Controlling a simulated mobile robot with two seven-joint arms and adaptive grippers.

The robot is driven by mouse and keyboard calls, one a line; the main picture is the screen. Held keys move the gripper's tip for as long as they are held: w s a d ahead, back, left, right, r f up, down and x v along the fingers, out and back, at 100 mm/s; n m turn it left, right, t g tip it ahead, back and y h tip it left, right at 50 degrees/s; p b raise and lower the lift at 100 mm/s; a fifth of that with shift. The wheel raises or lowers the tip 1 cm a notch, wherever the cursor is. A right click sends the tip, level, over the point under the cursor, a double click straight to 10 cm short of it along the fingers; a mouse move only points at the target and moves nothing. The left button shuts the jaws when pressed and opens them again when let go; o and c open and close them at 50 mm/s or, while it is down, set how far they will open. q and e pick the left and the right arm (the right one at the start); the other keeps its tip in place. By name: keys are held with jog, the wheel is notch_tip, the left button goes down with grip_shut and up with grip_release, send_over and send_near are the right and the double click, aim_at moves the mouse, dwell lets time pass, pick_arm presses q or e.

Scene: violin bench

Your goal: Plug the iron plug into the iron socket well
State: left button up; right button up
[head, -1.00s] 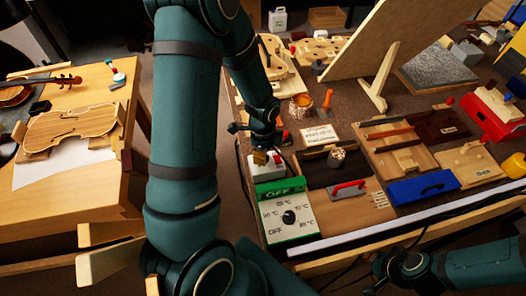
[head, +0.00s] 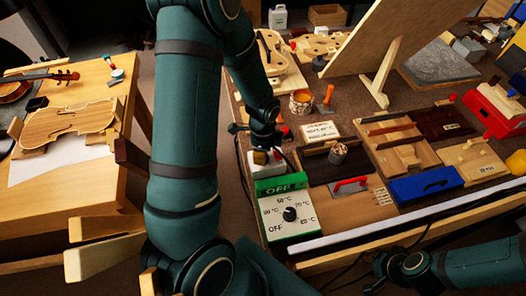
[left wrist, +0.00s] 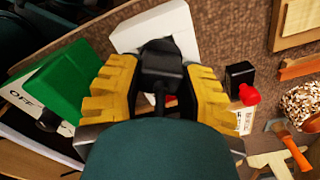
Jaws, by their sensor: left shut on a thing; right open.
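The black iron plug (left wrist: 160,65) is between the yellow fingers of my left gripper (left wrist: 158,90) in the left wrist view, with its cord running back toward the wrist. The white socket block (left wrist: 150,30) lies just beyond the plug, and the plug overlaps its near edge. I cannot tell whether the plug is inside the well; the opening is hidden. In the head view my left gripper (head: 264,156) is down at the white block (head: 254,167), behind the green controller. My right gripper (head: 380,268) is low at the bench's front edge, empty, its fingers hard to make out.
The green and white controller (head: 288,212) reads OFF and stands right in front of the socket block. A small black block with a red knob (left wrist: 243,82) is close to the right finger.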

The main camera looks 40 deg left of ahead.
pick_arm(q)
jog(key=o, duration=1.1)
notch_tip(320, 180, up, 12)
jog(key=shift+f, duration=0.1)
dwell(0.6)
